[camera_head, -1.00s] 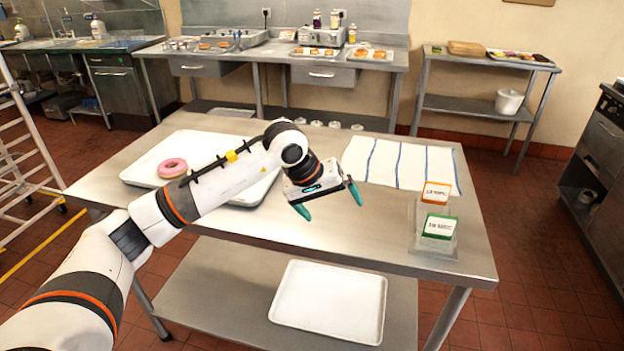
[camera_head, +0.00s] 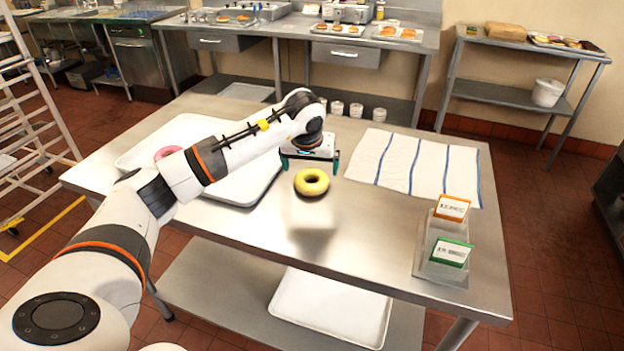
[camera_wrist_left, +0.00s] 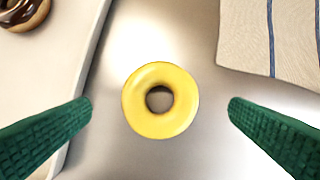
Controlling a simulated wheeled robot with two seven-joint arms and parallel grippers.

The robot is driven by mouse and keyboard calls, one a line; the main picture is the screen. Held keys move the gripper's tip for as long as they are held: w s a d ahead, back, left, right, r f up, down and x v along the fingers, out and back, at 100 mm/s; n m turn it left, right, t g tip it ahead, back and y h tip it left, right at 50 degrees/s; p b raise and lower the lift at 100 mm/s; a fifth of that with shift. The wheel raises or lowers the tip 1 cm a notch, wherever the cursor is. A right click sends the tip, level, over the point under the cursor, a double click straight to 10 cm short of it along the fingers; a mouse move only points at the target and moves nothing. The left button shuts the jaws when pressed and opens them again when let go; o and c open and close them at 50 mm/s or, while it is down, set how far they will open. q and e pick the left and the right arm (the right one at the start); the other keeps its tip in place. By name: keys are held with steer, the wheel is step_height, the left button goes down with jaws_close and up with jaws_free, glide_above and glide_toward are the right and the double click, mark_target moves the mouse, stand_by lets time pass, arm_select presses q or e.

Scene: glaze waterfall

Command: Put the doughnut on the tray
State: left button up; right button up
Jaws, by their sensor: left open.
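A yellow doughnut (camera_head: 311,190) lies on the bare steel table, just right of a white tray (camera_head: 247,195). My left gripper (camera_head: 310,166) is open and empty, close to the doughnut on its far side in the head view. In the left wrist view the yellow doughnut (camera_wrist_left: 183,101) sits between the two spread green fingertips (camera_wrist_left: 160,104), touching neither. The tray's edge (camera_wrist_left: 75,90) shows left of it. A pink doughnut (camera_head: 168,152) lies on the tray, partly behind my arm. A chocolate-topped doughnut (camera_wrist_left: 22,14) shows on the tray in the wrist view. My right gripper is not in view.
A striped cloth (camera_head: 400,165) lies right of the doughnut. Orange (camera_head: 453,208) and green (camera_head: 450,253) label cards stand in clear holders at the right front. Another white tray (camera_head: 330,305) lies on the lower shelf. The table's front middle is clear.

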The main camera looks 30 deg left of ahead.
mark_target(311, 176)
arm_select(q)
steer(key=shift+w+f, duration=0.3)
steer(key=shift+f, duration=0.35)
steer(key=p+x, duration=0.1)
steer(key=x, duration=0.2)
steer(key=shift+s+a+f, duration=0.1)
steer(key=shift+f, duration=0.2)
steer(key=shift+w+a+f, duration=0.1)
steer(key=shift+w+f, duration=0.1)
steer(key=shift+f, duration=0.2)
steer(key=c, duration=1)
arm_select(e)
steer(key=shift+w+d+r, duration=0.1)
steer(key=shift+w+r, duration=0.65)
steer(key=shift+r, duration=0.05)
arm_select(q)
steer(key=shift+r, duration=0.15)
